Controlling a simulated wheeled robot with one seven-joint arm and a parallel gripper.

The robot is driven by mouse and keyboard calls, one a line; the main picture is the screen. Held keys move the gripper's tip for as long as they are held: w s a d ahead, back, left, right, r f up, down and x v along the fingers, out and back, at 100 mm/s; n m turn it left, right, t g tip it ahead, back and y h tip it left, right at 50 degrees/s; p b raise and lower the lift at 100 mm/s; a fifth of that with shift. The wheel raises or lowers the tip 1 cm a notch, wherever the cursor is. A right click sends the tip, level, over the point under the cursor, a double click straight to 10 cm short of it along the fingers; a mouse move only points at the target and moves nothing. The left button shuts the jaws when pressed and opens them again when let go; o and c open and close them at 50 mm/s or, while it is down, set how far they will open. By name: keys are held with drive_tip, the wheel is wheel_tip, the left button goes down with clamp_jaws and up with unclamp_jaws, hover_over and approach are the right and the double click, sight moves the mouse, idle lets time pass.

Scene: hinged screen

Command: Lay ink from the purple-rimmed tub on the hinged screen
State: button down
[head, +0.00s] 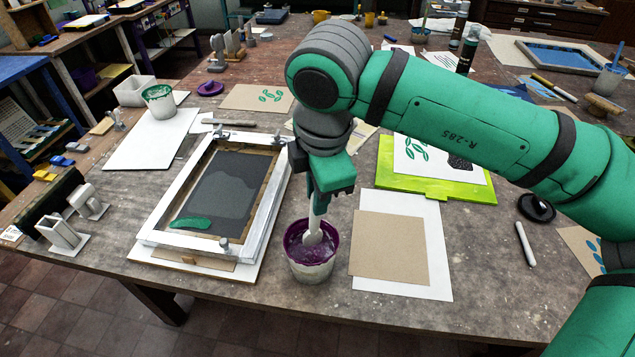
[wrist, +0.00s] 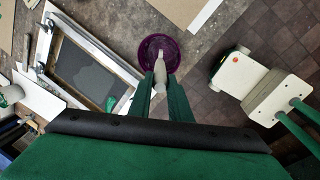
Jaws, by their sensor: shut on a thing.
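The purple-rimmed tub (head: 313,262) stands on the table right of the screen frame, with purple ink inside. My gripper (head: 318,192) is above the tub, shut on a pale spatula (head: 314,228) whose lower end is inside the tub. In the wrist view the spatula (wrist: 160,70) points into the tub (wrist: 172,42) between my fingers (wrist: 160,88). The hinged screen (head: 218,192) lies low in its white frame on a white board, left of the tub. A green ink patch (head: 190,224) sits at its near left corner. The spatula's tip is partly hidden by the tub.
A green-rimmed tub (head: 159,101) stands on a white board (head: 150,140) behind the screen. Brown card (head: 390,247) on white paper lies right of the purple-rimmed tub. A lime-green board (head: 440,190) lies behind it. The table's front edge is close to the tub.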

drive_tip(key=shift+f, duration=2.95)
drive_tip(key=shift+r, duration=0.1)
drive_tip(key=shift+r, duration=5.4)
drive_tip(key=shift+w, duration=0.1)
